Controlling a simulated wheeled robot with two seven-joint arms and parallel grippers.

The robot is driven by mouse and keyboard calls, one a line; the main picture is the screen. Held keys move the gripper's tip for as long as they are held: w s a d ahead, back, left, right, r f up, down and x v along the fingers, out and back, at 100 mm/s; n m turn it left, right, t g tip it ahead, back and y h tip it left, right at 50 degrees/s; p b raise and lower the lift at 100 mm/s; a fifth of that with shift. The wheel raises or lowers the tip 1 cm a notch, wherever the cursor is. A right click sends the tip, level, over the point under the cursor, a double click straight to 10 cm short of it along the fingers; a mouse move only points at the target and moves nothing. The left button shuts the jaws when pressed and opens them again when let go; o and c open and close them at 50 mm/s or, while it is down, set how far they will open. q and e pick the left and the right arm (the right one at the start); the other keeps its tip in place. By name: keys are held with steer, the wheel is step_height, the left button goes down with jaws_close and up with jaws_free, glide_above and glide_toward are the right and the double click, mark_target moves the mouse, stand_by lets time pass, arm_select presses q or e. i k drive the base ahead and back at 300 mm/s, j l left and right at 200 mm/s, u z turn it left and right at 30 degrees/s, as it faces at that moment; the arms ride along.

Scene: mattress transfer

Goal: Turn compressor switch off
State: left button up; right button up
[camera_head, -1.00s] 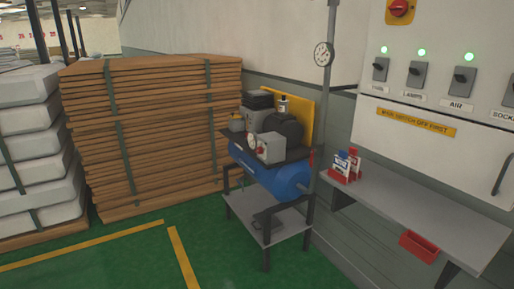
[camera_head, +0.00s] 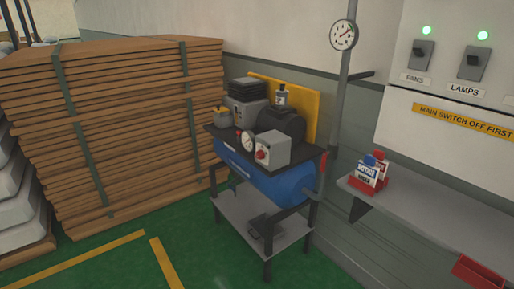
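The compressor has a blue tank (camera_head: 265,180) and stands on a grey cart in the middle of the view. A grey switch box (camera_head: 272,149) with a red round switch (camera_head: 262,154) is on its black top plate, facing front. A small round gauge (camera_head: 246,141) sits left of the box. The position of the switch is too small to tell. Neither of my grippers is in view.
A stack of brown boards (camera_head: 120,120) stands to the left. A grey bench (camera_head: 430,215) with small bottles (camera_head: 371,170) is at right, below a wall panel (camera_head: 450,90) with switches and green lights. Green floor (camera_head: 205,255) lies in front of the cart.

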mark_target(260, 155)
steer(key=i+j+z, duration=0.1)
steer(key=i+j, duration=0.45)
steer(key=i+j+z, duration=0.15)
steer(key=i+j, duration=0.15)
steer(key=i+j+z, duration=0.1)
steer(key=i+j, duration=0.15)
steer(key=j, duration=0.15)
steer(key=i+j+z, duration=0.1)
steer(key=i+j, duration=0.15)
steer(key=j, duration=0.15)
steer(key=i+j, duration=0.2)
steer(key=j, duration=0.15)
steer(key=i+j+z, duration=0.15)
steer(key=j, duration=0.25)
steer(key=i+j+z, duration=0.1)
steer(key=i+j, duration=0.2)
steer(key=j, duration=0.1)
